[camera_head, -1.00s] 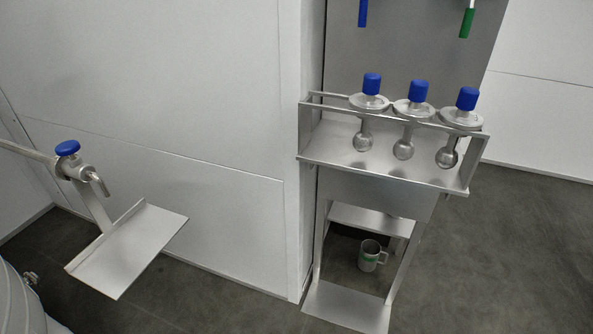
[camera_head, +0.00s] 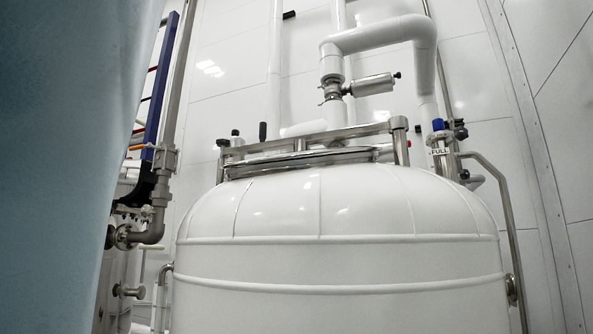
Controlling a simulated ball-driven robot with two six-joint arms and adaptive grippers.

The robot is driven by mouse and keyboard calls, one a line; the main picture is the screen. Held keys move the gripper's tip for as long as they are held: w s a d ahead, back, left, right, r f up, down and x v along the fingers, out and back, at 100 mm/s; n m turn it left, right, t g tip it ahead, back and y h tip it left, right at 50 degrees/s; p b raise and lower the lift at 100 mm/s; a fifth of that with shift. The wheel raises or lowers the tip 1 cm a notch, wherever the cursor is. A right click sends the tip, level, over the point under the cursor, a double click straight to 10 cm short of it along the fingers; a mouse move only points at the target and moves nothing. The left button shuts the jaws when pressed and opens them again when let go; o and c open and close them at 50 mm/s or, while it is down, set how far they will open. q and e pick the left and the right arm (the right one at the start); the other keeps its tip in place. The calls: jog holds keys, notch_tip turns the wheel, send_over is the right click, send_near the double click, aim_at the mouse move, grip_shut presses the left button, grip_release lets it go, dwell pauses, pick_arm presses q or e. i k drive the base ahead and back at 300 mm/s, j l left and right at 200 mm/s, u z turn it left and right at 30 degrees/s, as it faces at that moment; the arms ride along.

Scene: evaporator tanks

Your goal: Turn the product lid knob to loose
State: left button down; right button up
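A large white domed tank (camera_head: 335,225) fills the middle of the head view. A flat steel lid (camera_head: 290,160) with a metal bar across it sits on top of the tank. Two small dark knobs or handles stand at the lid's left end, one short (camera_head: 235,133) and one taller (camera_head: 263,131). The bar ends at a round steel post (camera_head: 399,124) on the right. I cannot tell which of these is the product lid knob, nor whether it is tight or loose. Neither of my grippers is in view.
A large pale blue surface (camera_head: 65,170) blocks the left side, close to the camera. Pipes and a valve (camera_head: 150,235) stand behind it. A blue-capped fitting (camera_head: 437,124) labelled "FULL" is right of the lid. A thick white pipe (camera_head: 385,35) rises behind the tank.

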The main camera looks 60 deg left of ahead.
aim_at(222, 143)
jog(key=u, duration=1.8)
jog(key=i+j, duration=0.1)
jog(key=j, duration=0.05)
